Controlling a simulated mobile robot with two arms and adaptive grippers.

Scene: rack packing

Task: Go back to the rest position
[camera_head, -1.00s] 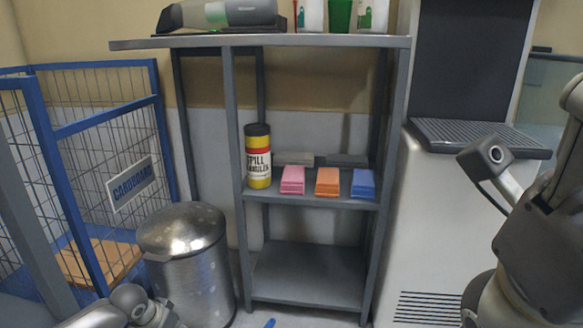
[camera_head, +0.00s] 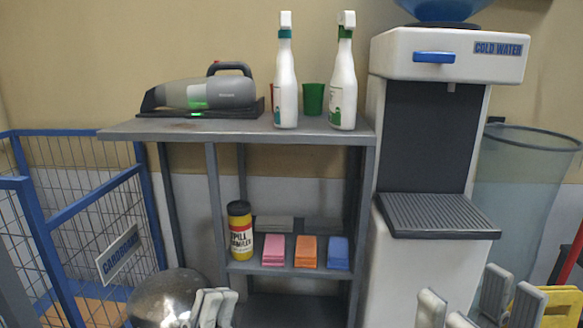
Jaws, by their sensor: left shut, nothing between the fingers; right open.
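My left gripper (camera_head: 212,308) shows at the bottom edge, in front of the metal bin (camera_head: 160,296). Its pale fingers are shut with nothing between them. My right gripper (camera_head: 477,308) shows at the bottom right, in front of the water dispenser (camera_head: 400,285). Its fingers are spread apart and empty. Both arms behind the grippers are out of the picture.
A grey rack (camera_head: 180,134) holds a handheld vacuum (camera_head: 225,92), two spray bottles (camera_head: 286,85) and cups on top. Its middle shelf has a yellow canister (camera_head: 240,230) and pink, orange and blue stacks. A blue cage (camera_head: 50,250) stands left, a yellow object (camera_head: 565,305) right.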

